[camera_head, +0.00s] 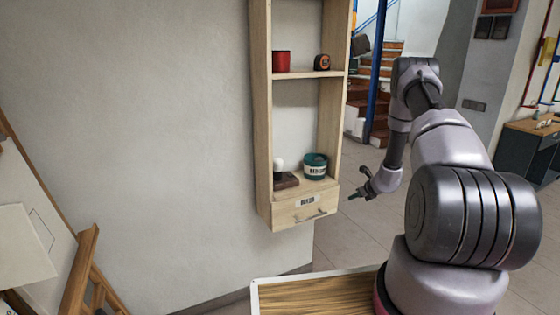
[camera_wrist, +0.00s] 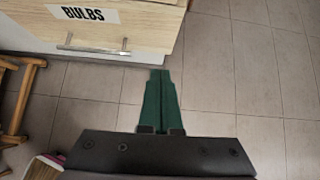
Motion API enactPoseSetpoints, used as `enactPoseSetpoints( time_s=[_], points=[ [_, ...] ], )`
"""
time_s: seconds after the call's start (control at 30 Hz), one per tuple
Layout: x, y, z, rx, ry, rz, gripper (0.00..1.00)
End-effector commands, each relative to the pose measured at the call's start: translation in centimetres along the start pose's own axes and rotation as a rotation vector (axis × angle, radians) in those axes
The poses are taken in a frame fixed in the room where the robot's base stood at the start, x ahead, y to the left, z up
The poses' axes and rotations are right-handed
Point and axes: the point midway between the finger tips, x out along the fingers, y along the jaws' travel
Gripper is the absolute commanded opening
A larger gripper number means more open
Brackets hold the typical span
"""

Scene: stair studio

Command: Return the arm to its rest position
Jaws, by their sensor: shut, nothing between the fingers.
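My arm is raised on the right side of the head view, bent at the elbow, with its wrist hanging low. My gripper (camera_head: 355,196) is just to the right of the small shelf's drawer. In the wrist view my gripper (camera_wrist: 161,75) shows its green fingers together, with nothing between them, over the tiled floor. The drawer (camera_head: 304,209) is closed and carries a label. It also shows in the wrist view, where the drawer (camera_wrist: 110,22) reads "BULBS" and has a metal handle (camera_wrist: 93,47). The gripper is apart from the handle.
The tall wooden shelf (camera_head: 262,110) holds a red cup (camera_head: 281,61), a tape measure (camera_head: 322,62), a teal tub (camera_head: 315,166) and a white-knobbed item on a dark block (camera_head: 286,181). A wood-topped surface (camera_head: 315,297) lies below. Stairs (camera_head: 378,125) stand behind. Open floor lies right of the shelf.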

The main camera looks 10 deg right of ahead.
Motion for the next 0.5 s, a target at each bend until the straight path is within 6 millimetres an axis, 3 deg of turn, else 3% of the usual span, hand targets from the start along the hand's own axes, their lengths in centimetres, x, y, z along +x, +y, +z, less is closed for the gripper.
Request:
enactPoseSetpoints(
  time_s=[0.17,0.3,0.5],
  points=[
    [-4.5,2.3,8.4,-0.195,-0.06,0.061,0.0],
    [-10.2,6.0,15.7,-0.421,-0.111,0.13,0.0],
    [-19.2,12.1,23.0,-0.751,-0.165,0.212,0.0]
  ],
)
